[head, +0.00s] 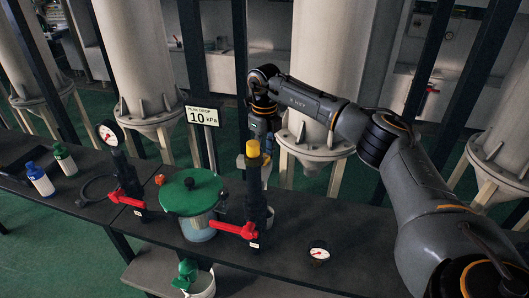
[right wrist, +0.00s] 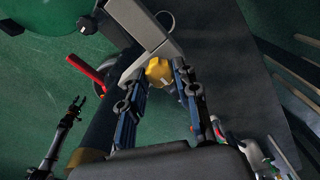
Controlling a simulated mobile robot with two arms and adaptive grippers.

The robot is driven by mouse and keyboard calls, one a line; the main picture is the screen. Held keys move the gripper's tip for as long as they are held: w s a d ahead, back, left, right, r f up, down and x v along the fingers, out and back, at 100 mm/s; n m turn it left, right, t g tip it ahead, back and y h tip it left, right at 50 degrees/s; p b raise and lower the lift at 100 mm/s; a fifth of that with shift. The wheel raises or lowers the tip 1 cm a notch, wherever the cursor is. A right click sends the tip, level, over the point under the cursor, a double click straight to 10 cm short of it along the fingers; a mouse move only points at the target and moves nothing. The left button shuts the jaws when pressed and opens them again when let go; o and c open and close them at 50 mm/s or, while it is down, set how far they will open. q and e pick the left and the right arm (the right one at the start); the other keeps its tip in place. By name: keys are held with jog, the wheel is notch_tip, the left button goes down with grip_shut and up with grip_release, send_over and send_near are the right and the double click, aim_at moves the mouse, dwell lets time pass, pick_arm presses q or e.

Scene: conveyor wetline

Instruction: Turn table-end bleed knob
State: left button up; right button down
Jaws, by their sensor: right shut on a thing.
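My right gripper (head: 262,128) comes down from above at this knob. In the right wrist view the two fingers of my right gripper (right wrist: 162,77) stand on either side of the yellow knob (right wrist: 157,69) and are shut on it. Parts of the knob are hidden by the fingers. A jointed dark arm with a small two-pronged end (right wrist: 77,104), apparently my left gripper, shows small at the left of the wrist view; its opening is unclear.
A red lever (head: 236,230) sticks out from the post. A green-lidded clear vessel (head: 190,194) stands just left. A sign (head: 202,116) reads 10 kPa. A round gauge (head: 319,253) lies on the dark bench to the right. Large grey hoppers (head: 316,120) stand behind.

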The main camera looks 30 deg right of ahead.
aim_at(265, 156)
dwell(0.5)
jog(key=c, duration=1)
grip_release()
notch_tip(265, 156, up, 12)
jog(key=shift+r, duration=0.1)
